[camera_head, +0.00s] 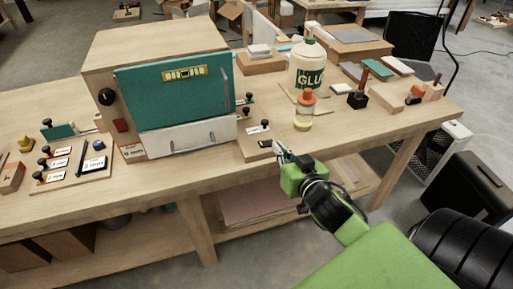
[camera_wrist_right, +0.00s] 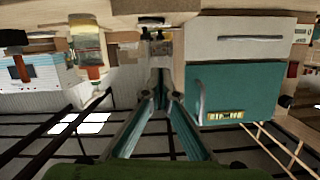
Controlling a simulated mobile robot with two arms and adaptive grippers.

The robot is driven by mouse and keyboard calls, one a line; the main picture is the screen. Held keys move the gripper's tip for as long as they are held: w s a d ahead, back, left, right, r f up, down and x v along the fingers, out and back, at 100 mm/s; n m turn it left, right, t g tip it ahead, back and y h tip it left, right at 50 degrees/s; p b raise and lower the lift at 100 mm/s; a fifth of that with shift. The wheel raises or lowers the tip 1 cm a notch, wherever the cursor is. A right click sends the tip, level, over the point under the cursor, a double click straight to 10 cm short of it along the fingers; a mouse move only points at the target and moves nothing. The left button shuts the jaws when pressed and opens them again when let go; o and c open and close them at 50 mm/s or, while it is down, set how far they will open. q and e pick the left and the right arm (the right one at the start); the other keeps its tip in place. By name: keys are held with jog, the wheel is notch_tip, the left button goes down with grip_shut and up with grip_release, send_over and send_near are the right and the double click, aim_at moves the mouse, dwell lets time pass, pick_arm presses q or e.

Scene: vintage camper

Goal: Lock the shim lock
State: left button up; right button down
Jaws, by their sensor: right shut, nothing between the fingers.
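My right gripper (camera_head: 279,148) is at the front edge of the workbench, with its closed fingertips beside a small labelled board (camera_head: 254,133). A small dark piece (camera_head: 265,143) lies on the board's front corner, close to the fingertips. I cannot tell which small part is the shim lock. In the right wrist view the fingers of my right gripper (camera_wrist_right: 160,82) meet at their tips with nothing between them. Small dark fittings (camera_wrist_right: 152,22) show beyond the tips. I cannot tell whether the fingers touch anything. My left gripper is not in view.
A wooden cabinet with a teal door (camera_head: 172,94) and a white drawer (camera_head: 187,137) stands left of the board. A glue bottle (camera_head: 307,68) and an orange-capped bottle (camera_head: 304,112) stand behind and right of the gripper. Labelled boards (camera_head: 76,165) lie at the left.

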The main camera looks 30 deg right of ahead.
jog(key=p, duration=0.2)
send_over(265, 150)
jog(key=shift+s+d+f, duration=0.1)
jog(key=shift+d+f, duration=0.05)
jog(key=shift+f, duration=0.4)
jog(key=shift+d+f, duration=0.1)
jog(key=shift+f, duration=0.45)
jog(key=f, duration=0.2)
jog(key=shift+a+f+p, duration=0.2)
jog(key=shift+f+p, duration=0.1)
jog(key=shift+f, duration=0.1)
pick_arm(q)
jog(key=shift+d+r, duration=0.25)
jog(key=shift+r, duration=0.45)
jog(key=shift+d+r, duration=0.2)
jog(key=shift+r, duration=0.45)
pick_arm(e)
jog(key=shift+a+f, duration=0.1)
jog(key=shift+f, duration=0.7)
